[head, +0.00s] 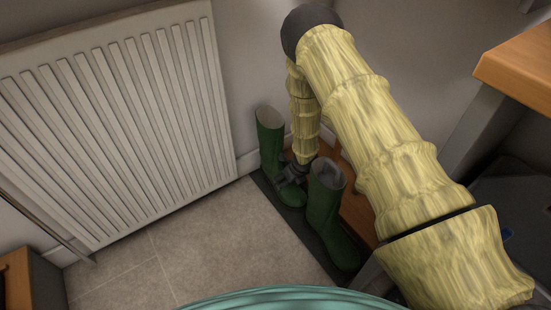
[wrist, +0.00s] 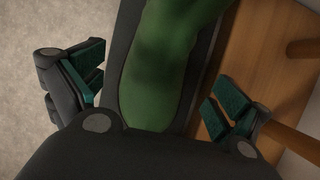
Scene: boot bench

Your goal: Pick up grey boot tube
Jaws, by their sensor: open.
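Two green rubber boots stand on a dark tray (head: 321,252): a left boot (head: 271,140) and a right boot (head: 323,208). A grey surface shows in the right boot's opening; I cannot tell whether it is the grey boot tube or lining. The left boot's opening looks pale inside. My gripper (head: 291,173) is low between the two boots, close to the left boot's foot. In the wrist view its fingers are spread and empty, with a green boot (wrist: 158,75) showing between them. Whether they touch it is unclear.
A white radiator (head: 120,120) is on the wall at left. A wooden surface (head: 357,213) lies right of the tray, partly behind my arm. A wooden-topped table (head: 520,68) is at upper right. The tiled floor (head: 205,240) left of the tray is clear.

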